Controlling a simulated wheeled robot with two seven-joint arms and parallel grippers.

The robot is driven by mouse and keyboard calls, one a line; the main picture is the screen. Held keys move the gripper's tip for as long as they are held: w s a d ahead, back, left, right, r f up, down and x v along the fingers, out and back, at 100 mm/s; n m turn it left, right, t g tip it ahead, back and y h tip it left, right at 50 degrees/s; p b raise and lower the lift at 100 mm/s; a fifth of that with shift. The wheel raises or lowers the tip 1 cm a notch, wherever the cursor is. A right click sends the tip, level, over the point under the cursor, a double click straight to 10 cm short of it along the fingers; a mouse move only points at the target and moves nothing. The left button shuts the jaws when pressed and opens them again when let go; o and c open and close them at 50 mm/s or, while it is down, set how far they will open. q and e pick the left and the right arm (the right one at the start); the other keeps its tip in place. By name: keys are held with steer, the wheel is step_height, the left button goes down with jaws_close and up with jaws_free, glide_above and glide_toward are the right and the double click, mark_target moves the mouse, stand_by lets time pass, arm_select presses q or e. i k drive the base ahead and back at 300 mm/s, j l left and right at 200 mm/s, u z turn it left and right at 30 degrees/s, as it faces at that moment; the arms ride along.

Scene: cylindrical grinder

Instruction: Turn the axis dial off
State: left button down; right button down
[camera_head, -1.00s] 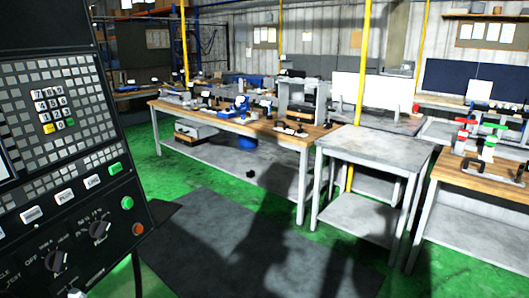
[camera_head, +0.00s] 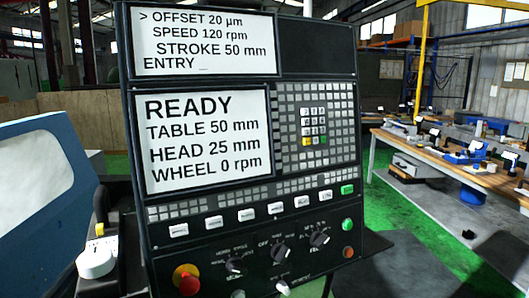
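The control panel (camera_head: 330,185) of the grinder stands upright in the middle of the view. Several black dials sit along its lower part. The middle dial (camera_head: 280,252) has lettering above it that seems to begin with OFF, so it may be the axis dial; the rest is too small to read. Another black dial (camera_head: 235,265) is to its left and a third (camera_head: 319,238) to its right. Where the dials point is not clear. Neither of my grippers is in view.
A red emergency button (camera_head: 186,279) is at the panel's lower left, with green (camera_head: 347,224) and orange (camera_head: 348,252) buttons at its right. The upper screen (camera_head: 205,40) shows ENTRY, the lower (camera_head: 207,138) READY. A white knob (camera_head: 95,262) stands left. Workbenches (camera_head: 450,160) are right.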

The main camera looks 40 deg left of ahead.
mark_target(279, 251)
steer(key=u, duration=1.35)
